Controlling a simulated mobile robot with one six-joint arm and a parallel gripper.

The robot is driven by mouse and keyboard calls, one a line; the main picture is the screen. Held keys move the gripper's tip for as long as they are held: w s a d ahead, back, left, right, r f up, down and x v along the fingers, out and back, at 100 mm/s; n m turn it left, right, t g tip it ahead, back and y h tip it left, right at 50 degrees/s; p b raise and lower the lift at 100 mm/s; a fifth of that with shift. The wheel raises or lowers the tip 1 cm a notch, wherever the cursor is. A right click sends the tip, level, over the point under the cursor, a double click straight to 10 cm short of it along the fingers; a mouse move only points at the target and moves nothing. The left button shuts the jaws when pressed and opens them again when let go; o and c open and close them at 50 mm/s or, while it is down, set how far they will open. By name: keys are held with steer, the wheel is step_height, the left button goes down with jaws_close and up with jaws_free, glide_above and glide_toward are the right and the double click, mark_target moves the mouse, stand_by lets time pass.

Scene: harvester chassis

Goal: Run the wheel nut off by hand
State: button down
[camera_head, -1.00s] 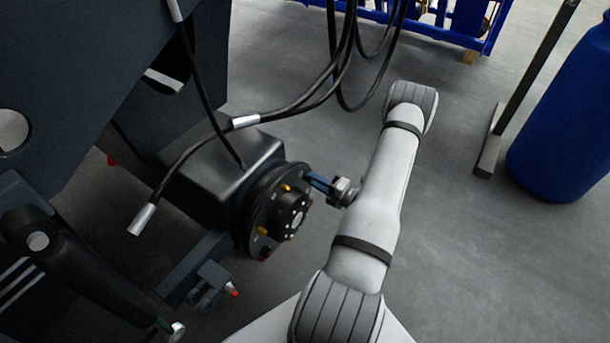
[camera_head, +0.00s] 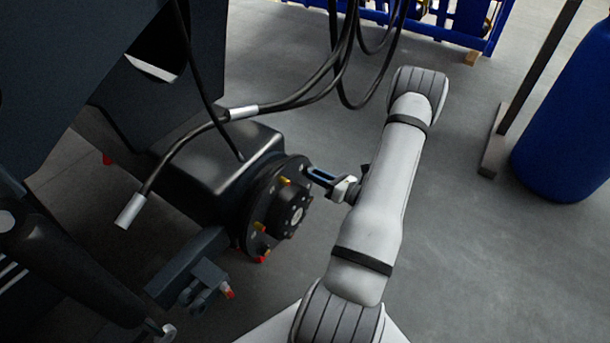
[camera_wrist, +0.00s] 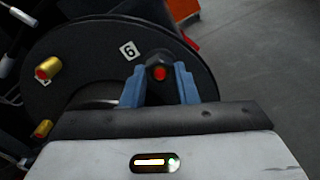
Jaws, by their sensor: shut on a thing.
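The wheel hub (camera_head: 262,215) is a dark round flange at the end of the axle; its face also shows in the wrist view (camera_wrist: 95,45). The wheel nut (camera_wrist: 158,90) is dark, with a red tip (camera_wrist: 159,73) at its middle, beside a white label marked 6 (camera_wrist: 129,51). My gripper (camera_head: 312,172) reaches the upper right of the hub from the right. In the wrist view its blue fingers (camera_wrist: 160,76) are shut on the nut from both sides. The nut is hidden in the head view.
Brass-coloured studs with red ends (camera_wrist: 47,68) stick out of the hub. Black hoses (camera_head: 300,100) hang above the axle. A blue cylinder (camera_head: 570,130) stands at the right.

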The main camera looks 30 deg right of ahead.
steer(key=n+b, duration=0.2)
steer(key=n, duration=0.1)
steer(key=n+b, duration=0.3)
steer(key=n, duration=0.1)
steer(key=n+b, duration=0.3)
steer(key=shift+s+n, duration=0.25)
steer(key=shift+n, duration=0.05)
steer(key=shift+d, duration=0.1)
steer(key=c, duration=1.6)
jaws_free()
jaws_close()
steer(key=shift+s, duration=0.1)
steer(key=v, duration=0.8)
steer(key=shift+b, duration=0.3)
